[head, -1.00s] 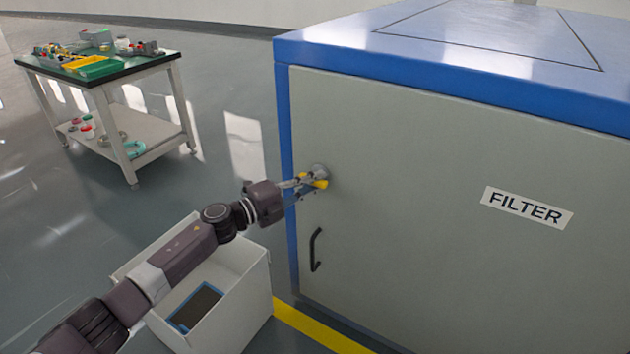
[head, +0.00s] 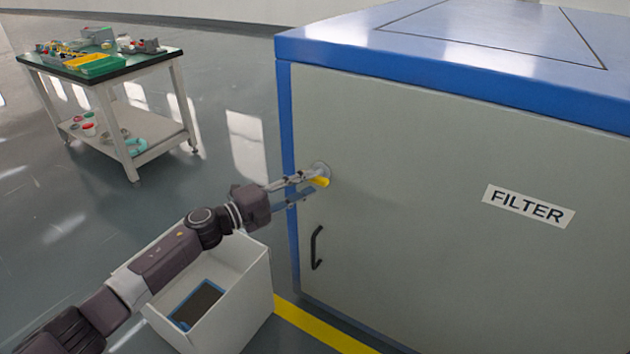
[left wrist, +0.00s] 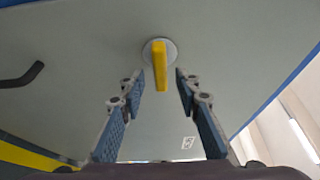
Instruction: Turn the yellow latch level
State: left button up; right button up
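The yellow latch (head: 320,182) sits on a round grey mount on the cabinet door, near the door's left edge. In the head view it looks roughly level, partly hidden by a finger. In the left wrist view the latch (left wrist: 160,65) lies in line with the gap between the fingertips. My left gripper (head: 308,186) is open at the latch, with one finger above and one below. In the left wrist view both fingertips of the gripper (left wrist: 160,76) stand apart from the latch's sides. My right gripper is not in view.
The grey and blue cabinet (head: 430,190) bears a FILTER label (head: 528,206). A black handle (head: 316,248) is below the latch. A white open box (head: 240,300) stands on the floor below my left arm. A cart (head: 110,75) with parts stands at the back left.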

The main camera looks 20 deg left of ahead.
pick_arm(q)
jog(key=v, duration=0.8)
jog(key=shift+s, duration=0.1)
